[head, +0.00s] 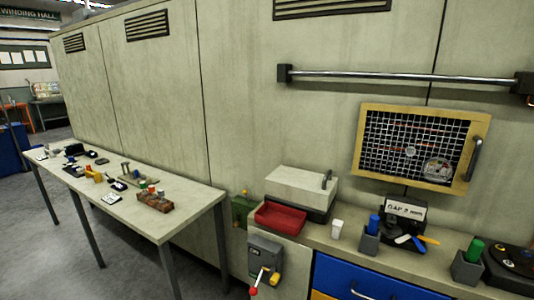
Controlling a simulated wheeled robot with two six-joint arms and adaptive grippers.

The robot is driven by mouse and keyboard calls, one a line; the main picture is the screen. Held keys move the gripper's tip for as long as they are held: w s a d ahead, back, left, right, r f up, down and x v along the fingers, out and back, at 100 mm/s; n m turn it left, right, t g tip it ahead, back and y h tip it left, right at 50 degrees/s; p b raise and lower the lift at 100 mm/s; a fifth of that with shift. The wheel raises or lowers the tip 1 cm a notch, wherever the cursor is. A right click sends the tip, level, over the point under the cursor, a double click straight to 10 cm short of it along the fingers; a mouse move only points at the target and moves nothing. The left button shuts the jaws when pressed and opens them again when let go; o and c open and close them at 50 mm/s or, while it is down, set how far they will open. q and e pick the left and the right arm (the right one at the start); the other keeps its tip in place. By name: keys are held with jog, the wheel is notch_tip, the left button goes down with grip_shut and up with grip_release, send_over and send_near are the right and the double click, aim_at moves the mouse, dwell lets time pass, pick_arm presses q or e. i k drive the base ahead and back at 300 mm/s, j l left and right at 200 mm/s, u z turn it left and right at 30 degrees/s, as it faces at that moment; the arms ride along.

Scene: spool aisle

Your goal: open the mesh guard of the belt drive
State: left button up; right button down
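The mesh guard (414,146) is on the wall panel at the right of the head view. It has a yellow frame with a dark wire grid, and it sits closed against its opening. A dark bar handle (475,158) is on its right side. Behind the mesh, reddish lines and a round pale part of the belt drive show, with a pale round gauge or label at the lower right. Neither of my grippers is in view.
A long metal rail (400,77) runs above the guard.

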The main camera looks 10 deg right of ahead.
aim_at(479, 123)
jog(key=z, duration=1.4)
